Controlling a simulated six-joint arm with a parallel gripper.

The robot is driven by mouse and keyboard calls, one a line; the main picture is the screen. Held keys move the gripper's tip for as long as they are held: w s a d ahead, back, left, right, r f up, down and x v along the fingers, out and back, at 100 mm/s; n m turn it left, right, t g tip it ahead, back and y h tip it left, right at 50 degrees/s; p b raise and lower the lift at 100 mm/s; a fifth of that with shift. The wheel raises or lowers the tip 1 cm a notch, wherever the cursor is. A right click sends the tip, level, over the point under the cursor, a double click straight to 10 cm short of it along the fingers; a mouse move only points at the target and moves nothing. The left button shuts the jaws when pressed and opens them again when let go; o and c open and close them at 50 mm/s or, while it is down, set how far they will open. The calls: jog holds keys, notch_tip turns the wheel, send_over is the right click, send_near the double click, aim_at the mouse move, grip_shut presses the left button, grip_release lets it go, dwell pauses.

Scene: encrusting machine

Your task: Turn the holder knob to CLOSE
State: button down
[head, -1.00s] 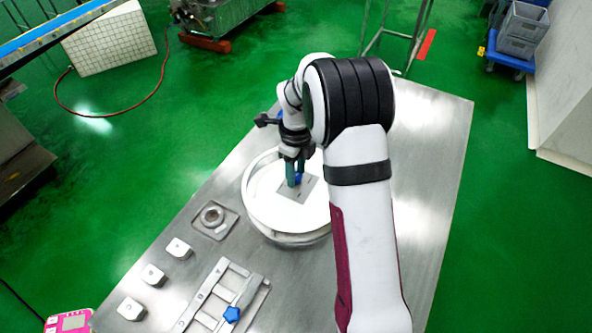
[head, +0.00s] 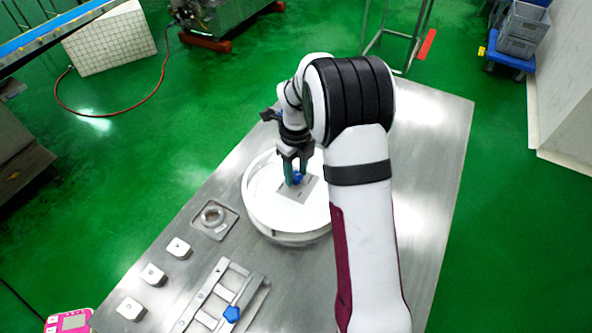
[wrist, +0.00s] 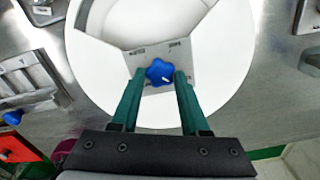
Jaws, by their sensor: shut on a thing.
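The holder knob (wrist: 159,72) is a blue, lobed knob with a white mark on its top, on a grey plate (wrist: 190,54) in the middle of a round white disc (wrist: 225,90). My gripper (wrist: 159,76) points down at it, with its two green fingers on either side of the knob, shut on it. In the head view the knob (head: 298,178) shows between the fingertips of my gripper (head: 294,181), partly covered by them. The plate carries small lettering that is too small to read.
A second blue knob (head: 231,314) sits on a rail fixture at the front of the steel table (head: 420,150). A metal ring (head: 213,215) in a square recess and several pale blocks (head: 153,274) lie left of the disc.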

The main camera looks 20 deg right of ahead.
dwell(0.3)
jog(key=shift+c, duration=2)
grip_release()
notch_tip(320, 180, up, 16)
jog(key=shift+f, duration=0.15)
jog(key=s+a+f+n+y, duration=0.1)
jog(key=s+a+n, duration=0.3)
jog(key=s+n, duration=0.8)
jog(key=s+a+f+n, duration=0.1)
jog(key=s+a+n, duration=0.2)
jog(key=s+n, duration=1)
jog(key=s, duration=0.5)
jog(key=shift+s+a+f+y, duration=0.2)
jog(key=shift+s+a+y, duration=0.15)
jog(key=shift+a+y, duration=0.05)
